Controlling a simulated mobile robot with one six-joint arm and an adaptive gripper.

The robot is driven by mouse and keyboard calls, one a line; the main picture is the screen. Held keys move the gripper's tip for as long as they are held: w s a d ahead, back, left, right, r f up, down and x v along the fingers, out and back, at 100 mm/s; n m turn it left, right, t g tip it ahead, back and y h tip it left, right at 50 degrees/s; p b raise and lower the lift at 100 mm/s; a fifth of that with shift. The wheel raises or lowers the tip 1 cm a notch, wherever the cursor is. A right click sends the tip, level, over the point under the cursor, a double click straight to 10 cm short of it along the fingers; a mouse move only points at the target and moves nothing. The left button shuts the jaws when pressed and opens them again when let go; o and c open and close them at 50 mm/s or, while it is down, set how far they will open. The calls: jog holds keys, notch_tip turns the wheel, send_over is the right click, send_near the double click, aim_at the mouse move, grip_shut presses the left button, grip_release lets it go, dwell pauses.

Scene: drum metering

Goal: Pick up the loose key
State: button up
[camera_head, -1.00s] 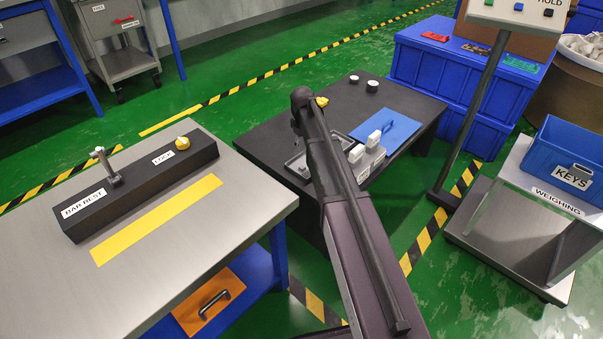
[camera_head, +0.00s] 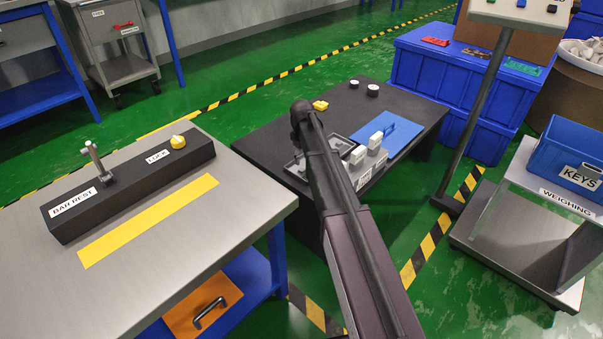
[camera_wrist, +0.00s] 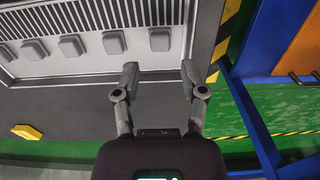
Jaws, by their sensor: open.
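Several pale grey key blocks (camera_wrist: 114,42) sit in a row along a grey ribbed unit in the wrist view. In the head view, white blocks (camera_head: 375,140) stand at the grey unit on the black table (camera_head: 270,133). I cannot tell which block is the loose key. My gripper (camera_wrist: 160,72) is open and empty in the wrist view, with its fingertips just below the row in the picture, near the rightmost blocks. No block is between the fingers.
A yellow block (camera_head: 320,105) and two round pieces lie on the black table. A blue bin (camera_head: 565,150) labelled KEYS stands at the weighing stand on the right. A steel bench (camera_head: 200,235) with the bar rest is on the left. A post (camera_head: 475,110) rises beyond the black table.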

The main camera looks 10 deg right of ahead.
aim_at(302, 170)
jog(key=shift+f, duration=0.15)
jog(key=shift+f+b, duration=2.5)
jog(key=shift+b, duration=0.15)
jog(key=c, duration=0.5)
